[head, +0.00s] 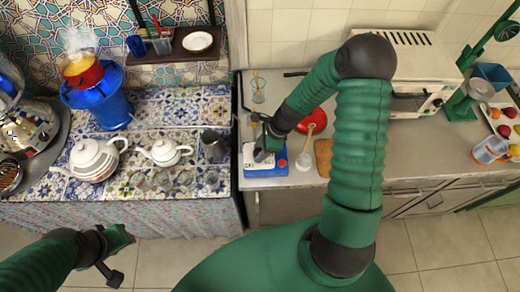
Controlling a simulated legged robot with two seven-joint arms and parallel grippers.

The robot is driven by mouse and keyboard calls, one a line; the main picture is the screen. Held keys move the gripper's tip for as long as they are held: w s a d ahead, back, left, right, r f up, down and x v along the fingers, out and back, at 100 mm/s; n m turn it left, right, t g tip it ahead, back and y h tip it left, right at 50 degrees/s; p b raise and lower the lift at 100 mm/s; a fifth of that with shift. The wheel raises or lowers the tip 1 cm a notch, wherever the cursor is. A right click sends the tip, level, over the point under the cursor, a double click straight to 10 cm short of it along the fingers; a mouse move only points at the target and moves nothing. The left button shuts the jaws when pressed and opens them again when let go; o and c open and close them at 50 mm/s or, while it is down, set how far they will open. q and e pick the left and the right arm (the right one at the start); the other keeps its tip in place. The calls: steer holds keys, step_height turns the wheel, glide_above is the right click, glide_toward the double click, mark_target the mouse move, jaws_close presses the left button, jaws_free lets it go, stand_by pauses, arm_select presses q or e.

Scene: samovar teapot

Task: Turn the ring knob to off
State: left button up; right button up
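My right gripper (265,150) reaches down over a small blue and white device (281,168) with dark lettering on its top, at the left end of the grey counter. It is at or just above the device; I cannot tell whether it touches. Its fingers are small and dark, so their opening is unclear. I cannot make out a ring knob; it may be hidden by the gripper or too small. My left gripper (112,262) hangs low at the bottom left over the floor, away from the device, with its fingers unclear.
A red pan (313,120), a white cup (304,162) and a glass (258,91) stand near the device. A white oven (408,70) is behind my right arm. The floor is clear.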

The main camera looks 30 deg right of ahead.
steer(key=shift+d, duration=0.1)
jaws_close()
